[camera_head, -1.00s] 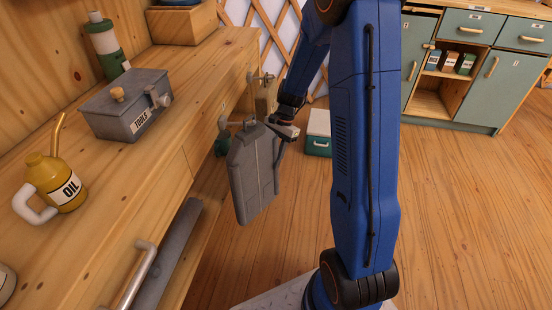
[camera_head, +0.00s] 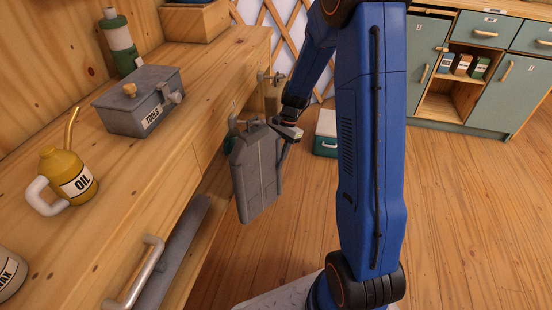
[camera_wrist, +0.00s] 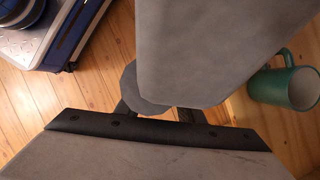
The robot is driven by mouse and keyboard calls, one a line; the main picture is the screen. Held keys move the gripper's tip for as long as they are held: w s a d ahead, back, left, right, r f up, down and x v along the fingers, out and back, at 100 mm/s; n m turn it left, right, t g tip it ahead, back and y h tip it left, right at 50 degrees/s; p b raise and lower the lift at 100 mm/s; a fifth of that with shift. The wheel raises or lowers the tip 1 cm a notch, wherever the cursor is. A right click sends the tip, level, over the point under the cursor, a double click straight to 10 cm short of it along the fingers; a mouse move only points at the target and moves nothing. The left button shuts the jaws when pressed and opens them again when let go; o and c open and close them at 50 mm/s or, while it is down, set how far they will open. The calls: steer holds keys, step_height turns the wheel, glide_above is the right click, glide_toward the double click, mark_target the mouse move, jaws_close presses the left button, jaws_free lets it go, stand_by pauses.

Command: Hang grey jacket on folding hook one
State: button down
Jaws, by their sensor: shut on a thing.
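The grey jacket (camera_head: 257,178) hangs in my gripper (camera_head: 287,131) beside the end of the wooden workbench, in the head view. It also fills the upper middle of the wrist view (camera_wrist: 215,45). My gripper (camera_wrist: 155,108) is shut on the jacket near its top right side. A small metal hook (camera_head: 234,122) on the bench shows just at the jacket's upper left and is partly hidden. Another hook (camera_head: 270,77) sits farther back on the bench. I cannot tell which is folding hook one, or whether the jacket touches the nearer hook.
A green mug (camera_wrist: 287,88) is right of the jacket in the wrist view. The workbench (camera_head: 150,190) holds a grey toolbox (camera_head: 140,100) and a yellow oil can (camera_head: 66,178). A teal-and-white box (camera_head: 326,134) stands on the floor beyond. The floor at right is clear.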

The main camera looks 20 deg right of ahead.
steer(key=c, duration=1.1)
jaws_free()
steer(key=v, duration=1.7)
steer(key=shift+r, duration=0.2)
steer(key=s+a+r+n+t+h, duration=0.1)
steer(key=s+a+r+n, duration=0.15)
steer(key=s+r, duration=0.4)
steer(key=s+a+r+n+t+h, duration=0.15)
steer(key=s+r+n, duration=0.25)
steer(key=s, duration=0.6)
steer(key=shift+s+a+f+n+t+h, duration=0.2)
steer(key=shift+s+n+t, duration=0.7)
steer(key=shift+s, duration=1.8)
steer(key=shift+s+a+n+t+h, duration=0.4)
steer(key=shift+s+n, duration=0.95)
steer(key=shift+s, duration=1.3)
steer(key=shift+s+a+f+n+t+h, duration=0.1)
steer(key=shift+s+a+n+t+h, duration=0.2)
steer(key=shift+s+n+t, duration=1.55)
steer(key=shift+s+m+g, duration=0.75)
steer(key=shift+s+g, duration=0.1)
steer(key=shift+g, duration=0.25)
